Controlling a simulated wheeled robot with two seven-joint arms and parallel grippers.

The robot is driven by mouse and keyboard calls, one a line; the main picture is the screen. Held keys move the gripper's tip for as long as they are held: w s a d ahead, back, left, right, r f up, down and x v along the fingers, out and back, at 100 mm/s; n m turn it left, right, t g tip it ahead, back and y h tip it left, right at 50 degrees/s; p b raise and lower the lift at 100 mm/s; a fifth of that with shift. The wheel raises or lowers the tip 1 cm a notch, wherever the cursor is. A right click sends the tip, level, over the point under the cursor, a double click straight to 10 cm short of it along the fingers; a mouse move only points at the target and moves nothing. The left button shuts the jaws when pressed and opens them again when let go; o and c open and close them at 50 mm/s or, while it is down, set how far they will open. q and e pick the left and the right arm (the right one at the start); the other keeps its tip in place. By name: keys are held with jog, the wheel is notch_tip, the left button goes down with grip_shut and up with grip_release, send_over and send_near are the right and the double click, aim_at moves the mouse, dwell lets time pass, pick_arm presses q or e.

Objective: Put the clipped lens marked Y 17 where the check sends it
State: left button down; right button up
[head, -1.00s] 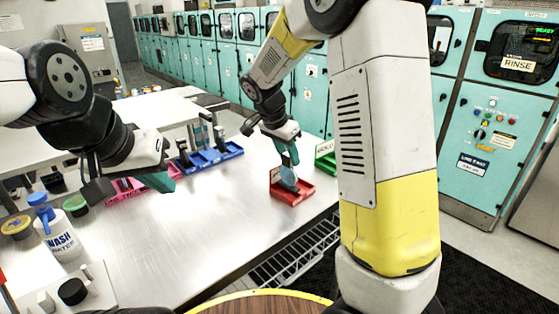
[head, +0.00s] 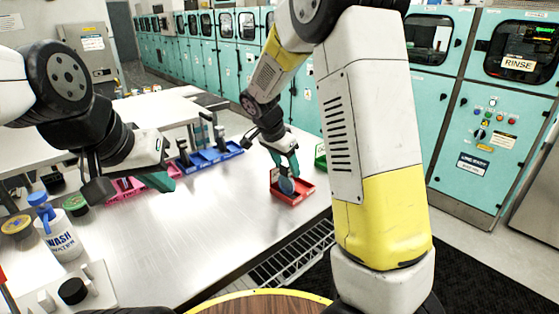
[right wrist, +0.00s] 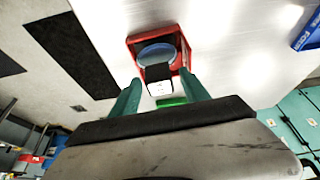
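A round blue-grey lens (head: 287,186) stands in the small red tray (head: 302,198) at the table's right edge. In the right wrist view the lens (right wrist: 157,53) sits inside the red tray (right wrist: 184,45), with a black clip (right wrist: 159,71) and white tag (right wrist: 160,88) at its near side. No Y 17 marking can be read. My right gripper (head: 287,164) is just above the tray; in the wrist view its teal fingers (right wrist: 160,85) are apart, with gaps either side of the clip.
A blue rack (head: 213,158) with upright dark pieces stands at the back of the table. A green tray (head: 320,157) is partly hidden behind my right arm. A wash bottle (head: 60,240) and small lidded pots are at left. The middle of the table is clear.

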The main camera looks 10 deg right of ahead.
jog(key=shift+r, duration=0.15)
jog(key=v, duration=1.2)
jog(key=s+d+r+n+t+y, duration=0.1)
jog(key=s+d+n+y, duration=0.1)
jog(key=s, duration=0.5)
jog(key=s+d+r+n+t+y, duration=0.1)
jog(key=s+d+n+y, duration=0.1)
jog(key=s+n, duration=0.3)
jog(key=s+d+r+n+t+y, duration=0.1)
jog(key=s+n, duration=0.3)
jog(key=s, duration=0.7)
jog(key=shift+d+y, duration=0.4)
jog(key=shift+d, duration=0.1)
